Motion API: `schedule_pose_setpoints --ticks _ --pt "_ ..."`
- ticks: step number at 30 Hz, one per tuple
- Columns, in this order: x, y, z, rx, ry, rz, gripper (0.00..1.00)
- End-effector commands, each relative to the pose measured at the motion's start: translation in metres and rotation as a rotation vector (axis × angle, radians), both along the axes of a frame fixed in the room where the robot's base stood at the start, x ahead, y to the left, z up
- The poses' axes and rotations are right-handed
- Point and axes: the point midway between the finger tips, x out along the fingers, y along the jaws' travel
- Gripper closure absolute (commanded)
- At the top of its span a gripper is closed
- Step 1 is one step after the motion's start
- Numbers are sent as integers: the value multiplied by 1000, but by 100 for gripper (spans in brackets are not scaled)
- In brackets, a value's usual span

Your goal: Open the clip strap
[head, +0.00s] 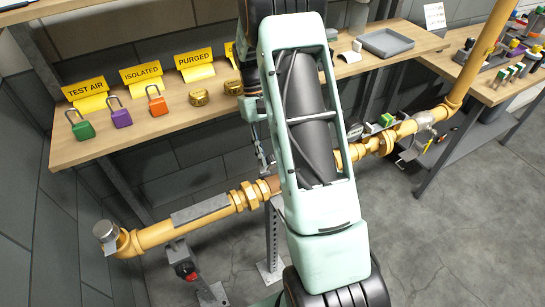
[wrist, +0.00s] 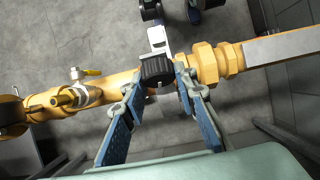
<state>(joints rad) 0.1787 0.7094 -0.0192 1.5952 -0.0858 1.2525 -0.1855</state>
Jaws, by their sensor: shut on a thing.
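In the wrist view, my gripper (wrist: 158,76) has its two blue-padded fingers on either side of a black ribbed knob (wrist: 157,69) and is shut on it. The knob sits at the yellow pipe (wrist: 116,84), next to a bright metal piece (wrist: 158,36) that looks like the clip strap. I cannot tell from this view whether the strap is latched or loose. In the head view, my arm covers the middle of the pipe (head: 160,235), so the strap and most of my gripper are hidden there.
Behind the pipe, a wooden shelf (head: 150,128) holds padlocks and yellow tags. A steel support post (head: 273,235) stands below. A grey tray (head: 385,42) lies on the shelf.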

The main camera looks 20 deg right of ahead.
Motion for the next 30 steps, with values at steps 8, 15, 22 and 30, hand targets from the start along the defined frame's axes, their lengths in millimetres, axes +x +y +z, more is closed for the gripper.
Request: schedule_pose_setpoints --ticks 8,15,22,30 --pt "10 2 0 3 -15 2 100" --pt "10 2 -1 3 -13 2 100" --pt "10 3 -1 3 -12 2 100" --pt "8 1 0 2 -9 1 61"
